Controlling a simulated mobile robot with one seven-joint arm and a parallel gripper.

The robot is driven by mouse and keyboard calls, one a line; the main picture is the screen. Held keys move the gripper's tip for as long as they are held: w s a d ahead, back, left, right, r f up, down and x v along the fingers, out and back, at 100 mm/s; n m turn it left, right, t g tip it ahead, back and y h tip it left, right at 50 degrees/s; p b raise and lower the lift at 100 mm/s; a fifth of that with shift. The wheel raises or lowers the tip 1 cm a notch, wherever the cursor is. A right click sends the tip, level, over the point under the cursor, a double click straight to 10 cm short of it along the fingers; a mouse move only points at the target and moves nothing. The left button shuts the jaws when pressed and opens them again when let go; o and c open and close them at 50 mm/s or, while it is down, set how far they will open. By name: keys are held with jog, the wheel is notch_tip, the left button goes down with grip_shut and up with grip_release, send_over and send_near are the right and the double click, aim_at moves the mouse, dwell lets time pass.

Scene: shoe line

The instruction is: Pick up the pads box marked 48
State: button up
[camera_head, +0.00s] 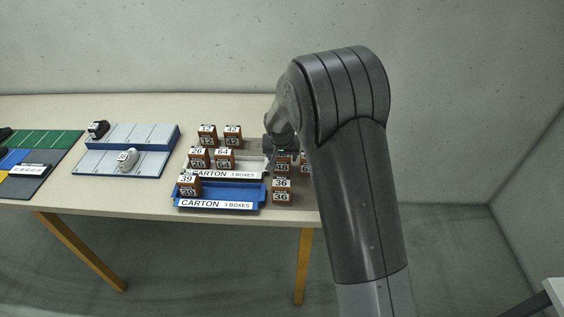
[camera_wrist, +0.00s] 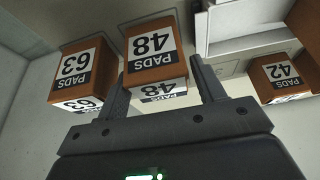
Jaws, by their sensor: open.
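The orange-brown pads box marked 48 (camera_wrist: 152,46) is at the top middle of the wrist view, with its white labels upside down in the picture. My gripper (camera_wrist: 159,80) is open, one finger on each side of this box. I cannot tell whether either finger touches it. In the head view the 48 box (camera_head: 282,164) is partly hidden by my arm and wrist, on the table right of the white carton tray. My gripper (camera_head: 277,146) is just over it there.
Pads box 63 (camera_wrist: 76,75) stands close beside 48, near one finger. Box 42 (camera_wrist: 281,78) is at the right. In the head view, box 36 (camera_head: 282,192) stands in front, and a white tray (camera_head: 253,165) and a blue tray (camera_head: 220,200) lie left.

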jog(key=shift+c, duration=0.4)
jog(key=c, duration=0.7)
